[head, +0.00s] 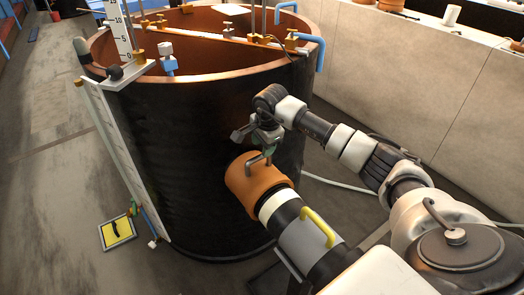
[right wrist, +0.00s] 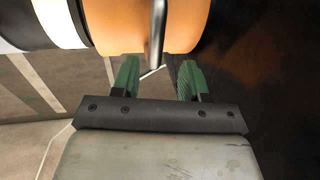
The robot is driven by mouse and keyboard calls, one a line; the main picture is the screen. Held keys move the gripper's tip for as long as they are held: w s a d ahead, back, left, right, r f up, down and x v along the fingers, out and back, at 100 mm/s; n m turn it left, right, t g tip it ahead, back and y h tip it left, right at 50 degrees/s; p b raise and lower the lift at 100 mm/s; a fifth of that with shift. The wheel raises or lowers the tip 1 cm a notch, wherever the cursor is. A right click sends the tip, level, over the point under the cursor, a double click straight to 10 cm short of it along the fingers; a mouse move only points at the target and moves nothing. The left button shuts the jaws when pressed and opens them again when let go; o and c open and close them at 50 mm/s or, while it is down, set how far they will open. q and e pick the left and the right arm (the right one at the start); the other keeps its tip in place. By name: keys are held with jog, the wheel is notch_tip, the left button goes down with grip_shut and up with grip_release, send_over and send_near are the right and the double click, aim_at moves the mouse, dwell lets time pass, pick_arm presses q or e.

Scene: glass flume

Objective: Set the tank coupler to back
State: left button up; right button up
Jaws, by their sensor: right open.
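The tank coupler (head: 250,184) is an orange collar where the pipe meets the side of the dark round tank (head: 190,150). A grey bent handle (head: 268,158) stands up from the collar. In the right wrist view, the orange collar (right wrist: 125,25) fills the top and the handle (right wrist: 158,35) comes down toward the gap between my fingers. My right gripper (right wrist: 157,72) is open, with one green finger on each side of the handle's lower end. I cannot tell whether either finger touches it. My left gripper is not in view.
A pipe (head: 310,240) with white and grey bands and a yellow handle (head: 318,226) runs from the collar toward the lower right. A pale low wall (head: 430,80) stands to the right. A white scale board (head: 125,165) leans on the tank's left. A yellow plate (head: 117,231) lies on the floor.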

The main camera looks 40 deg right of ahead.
notch_tip(320, 180, up, 7)
jog(key=s, duration=0.1)
jog(key=shift+s+r, duration=0.15)
jog(key=shift+s, duration=0.05)
dwell(0.5)
